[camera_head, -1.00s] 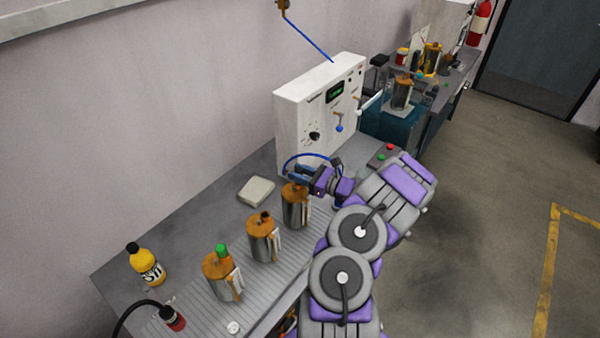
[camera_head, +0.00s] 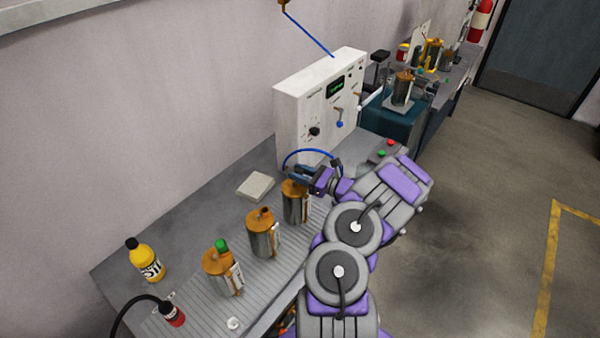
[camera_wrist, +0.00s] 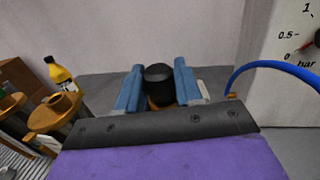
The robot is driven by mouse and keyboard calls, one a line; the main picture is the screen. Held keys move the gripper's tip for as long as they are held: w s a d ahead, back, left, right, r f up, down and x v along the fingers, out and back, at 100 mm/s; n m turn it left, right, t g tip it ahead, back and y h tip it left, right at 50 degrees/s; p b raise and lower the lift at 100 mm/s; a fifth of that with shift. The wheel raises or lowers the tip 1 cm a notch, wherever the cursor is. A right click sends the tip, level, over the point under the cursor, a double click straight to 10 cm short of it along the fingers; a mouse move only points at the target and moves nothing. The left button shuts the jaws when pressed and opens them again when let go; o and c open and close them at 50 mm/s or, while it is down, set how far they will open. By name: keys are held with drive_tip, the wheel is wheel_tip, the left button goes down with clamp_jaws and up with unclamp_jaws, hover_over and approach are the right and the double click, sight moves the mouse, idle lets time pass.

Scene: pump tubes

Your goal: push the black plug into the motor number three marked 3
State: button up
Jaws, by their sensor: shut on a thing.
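Three metal motors with orange tops stand in a row on the bench: the left motor (camera_head: 224,272) with a green plug (camera_head: 221,246), the middle motor (camera_head: 263,234), and the right motor (camera_head: 296,204). No number on them is readable. My gripper (camera_head: 291,172) is just above the right motor's top. In the wrist view, its blue fingers are shut on the black plug (camera_wrist: 159,84), which looks upright. A bit of orange top (camera_wrist: 158,106) shows right below the plug. How deep the plug sits is hidden.
A blue tube (camera_wrist: 270,66) arches close to the right of my gripper. The white control panel (camera_head: 300,110) stands behind it. A grey block (camera_head: 255,186), a yellow bottle (camera_head: 146,262) and a red-black connector (camera_head: 172,314) are on the bench.

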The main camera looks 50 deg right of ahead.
drive_tip(key=shift+f, duration=0.3)
drive_tip(key=o, duration=1.1)
drive_tip(key=p+v, duration=0.2)
drive_tip(key=v, duration=1.5)
drive_tip(key=shift+s, duration=0.25)
